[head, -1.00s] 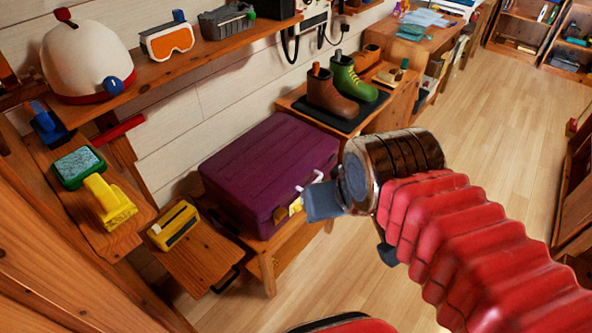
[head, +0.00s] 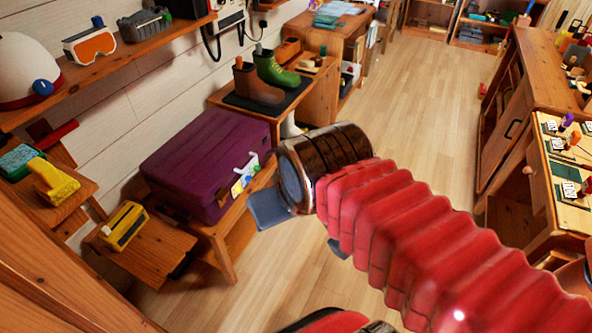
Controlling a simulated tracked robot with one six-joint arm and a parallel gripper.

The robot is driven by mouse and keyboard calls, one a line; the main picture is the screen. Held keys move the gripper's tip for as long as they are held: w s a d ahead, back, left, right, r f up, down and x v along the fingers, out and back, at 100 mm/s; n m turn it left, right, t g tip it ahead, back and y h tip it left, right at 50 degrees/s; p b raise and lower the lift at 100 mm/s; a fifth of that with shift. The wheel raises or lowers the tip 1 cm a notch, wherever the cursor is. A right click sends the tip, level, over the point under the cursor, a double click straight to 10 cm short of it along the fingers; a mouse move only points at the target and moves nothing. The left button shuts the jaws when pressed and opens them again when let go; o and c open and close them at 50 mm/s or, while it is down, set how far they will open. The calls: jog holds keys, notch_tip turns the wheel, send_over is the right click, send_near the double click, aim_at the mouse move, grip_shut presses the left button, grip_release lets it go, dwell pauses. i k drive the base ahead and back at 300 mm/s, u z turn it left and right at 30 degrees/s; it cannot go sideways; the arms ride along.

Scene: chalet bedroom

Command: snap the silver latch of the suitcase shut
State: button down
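The purple suitcase (head: 205,163) lies closed-looking on a low wooden bench at the left of centre. A pale handle and small yellow and white parts (head: 243,180) show on its front side. A silver latch cannot be picked out for certain among them. My gripper (head: 268,207) is at the end of my red ribbed arm, in front of and to the right of the suitcase's front. One grey-blue finger shows plainly, and a bit of another shows below the wrist. The gap between the fingers is hidden by the wrist. The gripper appears apart from the suitcase.
A wooden shelf with a white helmet (head: 27,70) and orange goggles (head: 88,42) runs above. Boots (head: 274,72) stand on a black mat behind the suitcase. A yellow device (head: 124,227) sits on the bench at left. Wooden floor (head: 425,110) is clear beyond my arm; a desk (head: 562,170) stands right.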

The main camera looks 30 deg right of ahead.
aim_at(273, 150)
jog(key=k, duration=0.8)
jog(key=z, duration=0.55)
jog(key=i, duration=1.6)
jog(key=u, duration=0.75)
jog(key=i, duration=0.55)
jog(key=u, duration=0.35)
